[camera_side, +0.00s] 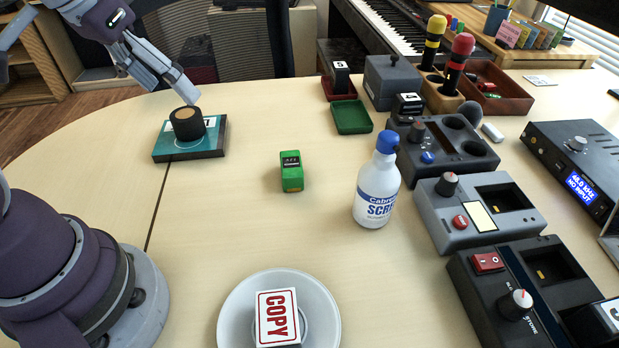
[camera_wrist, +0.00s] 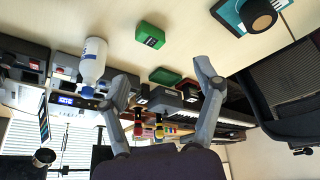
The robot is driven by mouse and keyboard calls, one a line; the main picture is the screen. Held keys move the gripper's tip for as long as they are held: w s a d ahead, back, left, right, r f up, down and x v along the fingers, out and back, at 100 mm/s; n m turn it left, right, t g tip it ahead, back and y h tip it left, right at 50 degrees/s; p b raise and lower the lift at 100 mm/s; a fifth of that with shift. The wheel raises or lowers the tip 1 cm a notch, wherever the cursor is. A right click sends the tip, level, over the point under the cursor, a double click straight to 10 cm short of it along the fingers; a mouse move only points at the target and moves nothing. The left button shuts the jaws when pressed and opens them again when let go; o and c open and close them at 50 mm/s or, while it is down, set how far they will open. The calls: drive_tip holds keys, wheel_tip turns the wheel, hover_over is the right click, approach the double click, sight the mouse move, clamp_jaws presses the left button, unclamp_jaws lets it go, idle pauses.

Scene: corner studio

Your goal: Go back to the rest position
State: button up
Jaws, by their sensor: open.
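My gripper (camera_side: 163,76) is at the upper left of the side view, raised above the table and close to a black cylinder with a wooden top (camera_side: 188,124). The cylinder stands on a teal board (camera_side: 214,146). In the wrist view my gripper (camera_wrist: 166,77) has its two fingers spread well apart with nothing between them. The cylinder (camera_wrist: 258,14) shows there at the top right, apart from the fingers.
Grey device boxes (camera_side: 470,215) line the right. A chair (camera_side: 255,45) is behind. The table's middle left is clear.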

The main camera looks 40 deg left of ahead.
drive_tip(key=shift+s+a+f+m+t, duration=0.1)
drive_tip(key=shift+s+f+m+t, duration=0.2)
drive_tip(key=shift+s, duration=0.35)
drive_tip(key=shift+s+f+m+t, duration=0.1)
drive_tip(key=shift+s+f+m, duration=0.2)
drive_tip(key=shift+s+f, duration=0.3)
drive_tip(key=shift+r, duration=0.1)
